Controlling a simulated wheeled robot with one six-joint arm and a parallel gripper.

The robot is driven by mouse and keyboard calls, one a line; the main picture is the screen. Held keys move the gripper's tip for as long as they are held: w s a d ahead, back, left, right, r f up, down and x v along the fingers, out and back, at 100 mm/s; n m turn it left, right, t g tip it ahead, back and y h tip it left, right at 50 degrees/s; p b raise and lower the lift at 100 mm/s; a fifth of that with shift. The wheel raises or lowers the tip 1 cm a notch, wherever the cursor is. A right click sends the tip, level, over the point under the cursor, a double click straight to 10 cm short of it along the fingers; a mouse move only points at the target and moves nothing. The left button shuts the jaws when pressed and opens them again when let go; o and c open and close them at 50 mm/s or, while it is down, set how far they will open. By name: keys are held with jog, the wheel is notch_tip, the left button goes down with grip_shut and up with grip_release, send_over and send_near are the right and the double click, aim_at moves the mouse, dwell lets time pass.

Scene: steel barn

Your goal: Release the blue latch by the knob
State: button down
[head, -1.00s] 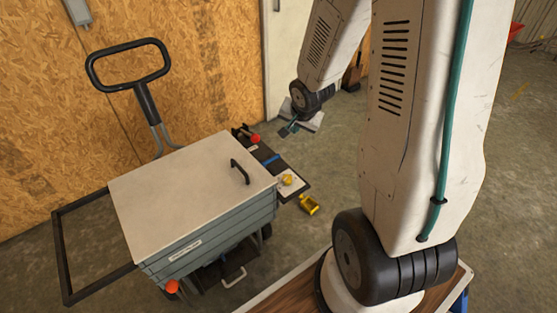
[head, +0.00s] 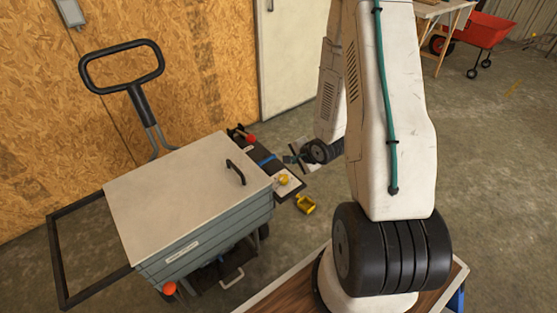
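A blue strip, which looks like the blue latch (head: 266,161), lies across a dark panel (head: 257,149) at the right side of the grey cart. It is small here, and I cannot make out its knob or whether it is engaged. A red ball knob (head: 250,138) sits at the panel's far end, and a yellow piece (head: 283,180) sits on a pale plate at its near end. My gripper (head: 293,158) is just right of the blue strip in the picture. Its fingers are small and dark, and I cannot tell their opening or whether they touch anything.
The grey cart has a pale lid (head: 185,185) with a black handle (head: 235,172) and a tall black push handle (head: 122,66). A yellow part (head: 305,204) hangs by the panel's near end. Open concrete floor lies right.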

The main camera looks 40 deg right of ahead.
jog(key=x, duration=0.9)
jog(key=shift+w+a+f, duration=0.1)
jog(key=shift+f, duration=0.05)
jog(key=w, duration=0.1)
jog(key=w+f, duration=0.1)
jog(key=w, duration=0.1)
jog(key=shift+w, duration=0.65)
jog(key=shift+w+a, duration=0.1)
jog(key=shift+w, duration=0.05)
